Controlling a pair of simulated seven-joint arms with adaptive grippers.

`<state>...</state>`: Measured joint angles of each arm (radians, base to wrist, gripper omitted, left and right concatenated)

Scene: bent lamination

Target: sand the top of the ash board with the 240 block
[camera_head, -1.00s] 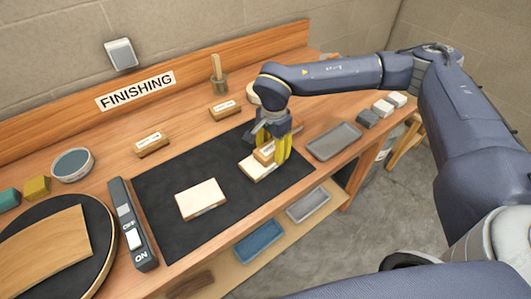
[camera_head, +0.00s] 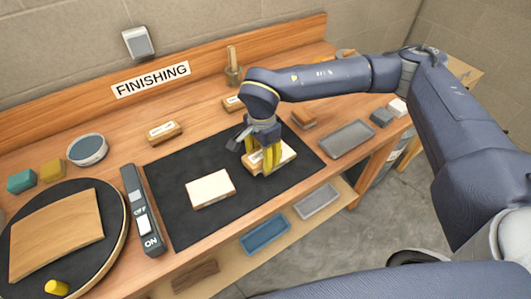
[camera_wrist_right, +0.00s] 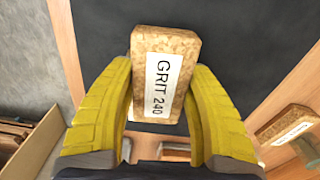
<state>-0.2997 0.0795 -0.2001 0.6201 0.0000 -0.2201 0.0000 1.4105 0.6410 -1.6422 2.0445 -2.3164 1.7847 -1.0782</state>
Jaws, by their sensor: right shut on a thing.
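My right gripper (camera_head: 258,166) is shut on the 240 block (camera_wrist_right: 165,70), a cork-coloured block whose white label reads GRIT 240. No label shows which board is ash. My left gripper is not in view.
A switch box (camera_head: 141,212) and a round turntable (camera_head: 112,238) bearing a wooden panel (camera_head: 55,235) stand left of the mat (camera_head: 175,220). Labelled blocks (camera_head: 164,132) line the back. A grey tray (camera_head: 347,138) lies to the right. The mat's front left is clear.

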